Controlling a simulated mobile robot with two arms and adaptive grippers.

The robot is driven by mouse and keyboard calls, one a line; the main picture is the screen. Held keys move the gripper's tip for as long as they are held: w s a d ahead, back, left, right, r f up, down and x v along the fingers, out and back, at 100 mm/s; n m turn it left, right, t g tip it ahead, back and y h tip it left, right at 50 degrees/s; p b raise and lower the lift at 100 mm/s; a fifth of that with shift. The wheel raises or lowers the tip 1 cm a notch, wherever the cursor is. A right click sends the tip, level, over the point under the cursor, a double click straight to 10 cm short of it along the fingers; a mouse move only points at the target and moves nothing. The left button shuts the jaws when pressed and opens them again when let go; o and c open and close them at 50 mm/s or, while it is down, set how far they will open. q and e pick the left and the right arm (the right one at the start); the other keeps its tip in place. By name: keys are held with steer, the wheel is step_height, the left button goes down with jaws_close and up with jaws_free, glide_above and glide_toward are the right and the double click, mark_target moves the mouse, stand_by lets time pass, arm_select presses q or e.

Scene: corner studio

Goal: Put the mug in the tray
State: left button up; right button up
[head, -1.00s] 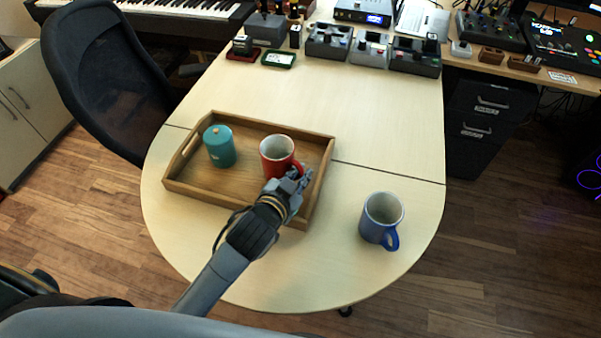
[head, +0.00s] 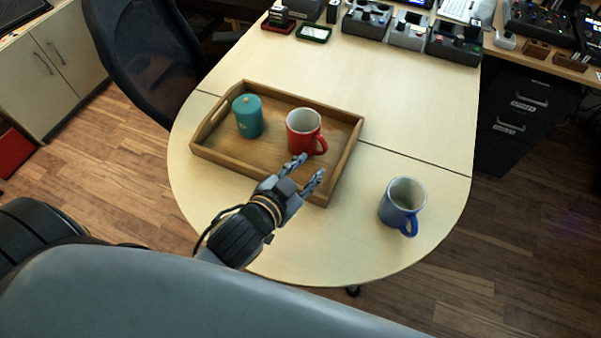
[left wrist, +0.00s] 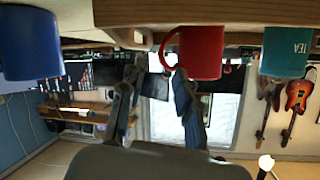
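A red mug (head: 303,133) stands upright in the wooden tray (head: 262,168), its handle toward the right. A blue mug (head: 401,203) stands upright on the bare table, right of the tray. My left gripper (head: 309,172) is open and empty at the tray's near edge, just short of the red mug and apart from it. In the left wrist view, which is upside down, the open fingers (left wrist: 155,88) show with the red mug (left wrist: 201,52) close by, the blue mug (left wrist: 30,42) at the left and the tray edge (left wrist: 200,12) along the top. My right gripper is not in view.
A teal canister (head: 248,117) stands in the tray's left part; it also shows in the left wrist view (left wrist: 286,52). Small devices (head: 408,30) line the table's far end. A black chair (head: 150,55) is at the left. The table between tray and devices is clear.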

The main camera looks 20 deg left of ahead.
arm_select(q)
steer(key=v, duration=0.2)
steer(key=shift+s+r, duration=0.1)
steer(key=shift+s, duration=0.2)
stand_by(0.3)
